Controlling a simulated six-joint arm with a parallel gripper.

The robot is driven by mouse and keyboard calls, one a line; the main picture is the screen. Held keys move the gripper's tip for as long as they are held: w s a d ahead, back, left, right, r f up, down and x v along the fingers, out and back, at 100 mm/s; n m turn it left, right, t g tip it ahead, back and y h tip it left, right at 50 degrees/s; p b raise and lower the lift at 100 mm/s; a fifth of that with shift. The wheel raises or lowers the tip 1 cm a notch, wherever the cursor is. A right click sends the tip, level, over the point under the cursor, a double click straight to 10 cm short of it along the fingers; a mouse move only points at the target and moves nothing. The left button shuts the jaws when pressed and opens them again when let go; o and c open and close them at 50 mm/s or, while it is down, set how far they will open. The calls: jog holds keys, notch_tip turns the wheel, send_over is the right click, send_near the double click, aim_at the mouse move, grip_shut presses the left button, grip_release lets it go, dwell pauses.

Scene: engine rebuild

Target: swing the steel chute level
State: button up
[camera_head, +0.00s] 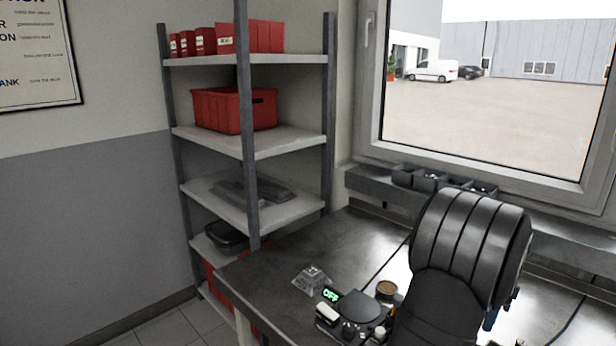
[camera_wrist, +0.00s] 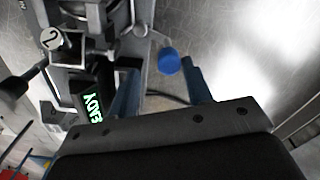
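In the wrist view, my gripper (camera_wrist: 160,68) is open, its two blue fingers apart. A round blue knob (camera_wrist: 169,61) shows between and just beyond the fingertips; I cannot tell whether either finger touches it. To its left is a grey metal device (camera_wrist: 95,22) with a round tag marked 2 (camera_wrist: 53,39) and a small display (camera_wrist: 92,103) with green letters. I cannot pick out the steel chute for certain; it may be part of this metalwork. In the head view, my arm hides the gripper and most of this area.
The dark workbench (camera_head: 290,262) is clear at its left end, apart from a clear pyramid-like piece (camera_head: 312,280). A device cluster (camera_head: 352,318) with a green display (camera_head: 331,295) and a brown round cup (camera_head: 387,289) stand beside my arm. Shelving (camera_head: 250,146) and a window stand behind.

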dwell(0.3)
notch_tip(320, 180, up, 17)
jog(key=w+n, duration=0.2)
jog(key=n, duration=0.3)
jog(key=f, duration=1.7)
jog(key=shift+s+a, duration=0.2)
jog(key=shift+a, duration=0.05)
grip_shut()
grip_release()
